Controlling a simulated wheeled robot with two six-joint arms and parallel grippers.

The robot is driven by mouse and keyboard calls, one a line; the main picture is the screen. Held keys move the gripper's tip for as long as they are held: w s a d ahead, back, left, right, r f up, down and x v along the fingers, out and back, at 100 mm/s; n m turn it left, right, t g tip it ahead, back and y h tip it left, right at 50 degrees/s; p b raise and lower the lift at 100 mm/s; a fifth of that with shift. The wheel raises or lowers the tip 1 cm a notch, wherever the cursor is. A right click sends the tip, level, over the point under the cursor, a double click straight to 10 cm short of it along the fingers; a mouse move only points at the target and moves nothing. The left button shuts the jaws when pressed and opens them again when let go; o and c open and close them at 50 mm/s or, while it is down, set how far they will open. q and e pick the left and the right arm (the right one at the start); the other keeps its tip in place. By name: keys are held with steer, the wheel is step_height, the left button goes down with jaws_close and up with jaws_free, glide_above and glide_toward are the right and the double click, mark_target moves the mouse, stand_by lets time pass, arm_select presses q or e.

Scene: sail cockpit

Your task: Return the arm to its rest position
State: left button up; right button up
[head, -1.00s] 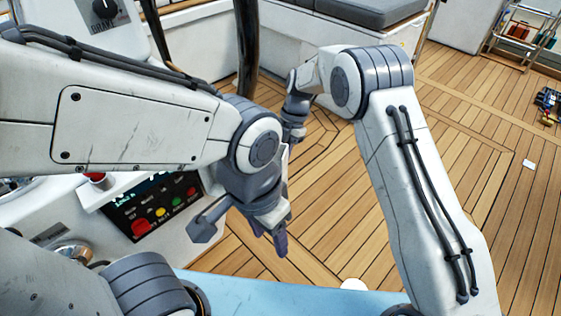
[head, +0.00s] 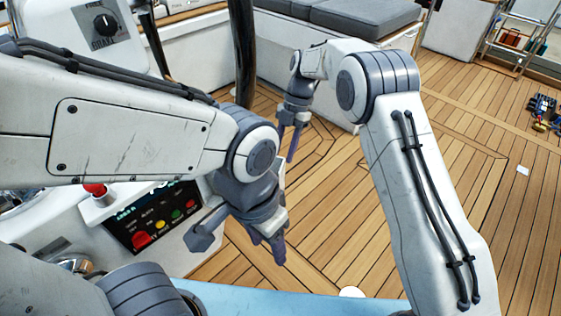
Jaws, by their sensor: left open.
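My left arm comes in from the left, white with grey joints. Its gripper (head: 267,238) hangs down over the deck beside the control panel, with purple fingers; it is open and nothing shows between them. My right arm rises from the lower right and bends at its elbow. Its gripper (head: 293,140) hangs farther away over the wooden deck, also with purple fingers. The fingers are small and nearly in line, so their opening is unclear. Neither gripper touches anything that I can see.
A console panel (head: 155,222) with coloured buttons and a red knob stands close left of my left gripper. A dark post (head: 242,55) rises behind. A cushioned bench (head: 350,18) stands at the back. The teak deck (head: 460,160) at right is mostly clear.

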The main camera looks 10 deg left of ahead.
steer(key=shift+v, duration=1.15)
